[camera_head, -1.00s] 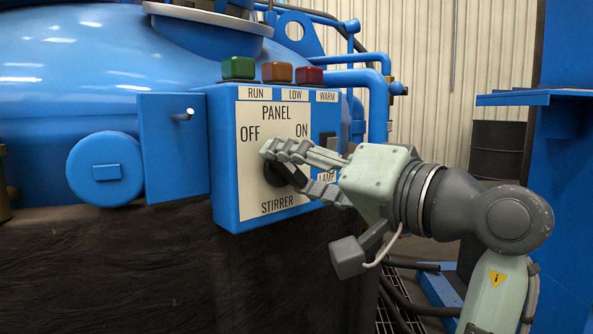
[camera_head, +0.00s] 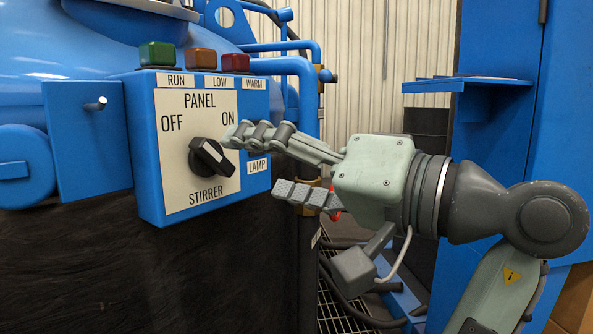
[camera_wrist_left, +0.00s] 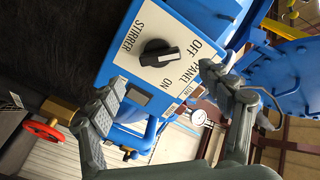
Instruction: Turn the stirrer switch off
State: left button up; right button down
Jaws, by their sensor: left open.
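The stirrer switch (camera_head: 211,157) is a black rotary knob on the white label plate of the blue panel box (camera_head: 148,150). Its ridge slants from the OFF side at upper left to lower right. In the left wrist view the knob (camera_wrist_left: 160,54) has a pale mark at its end towards the OFF lettering (camera_wrist_left: 196,46). My left gripper (camera_head: 256,162) is open and empty, right of the knob and apart from it. Its upper finger covers part of the panel's right side. In the left wrist view both fingers of the gripper (camera_wrist_left: 163,78) are spread.
Green (camera_head: 157,55), orange (camera_head: 201,62) and red (camera_head: 236,63) lamps top the box. A blue pipe (camera_head: 300,85) runs at its right. A blue plate with a small peg (camera_head: 96,105) stands left. A blue shelf (camera_head: 480,84) is at right.

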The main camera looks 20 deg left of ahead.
pick_arm(q)
jog(key=v, duration=0.4)
jog(key=shift+d, duration=0.3)
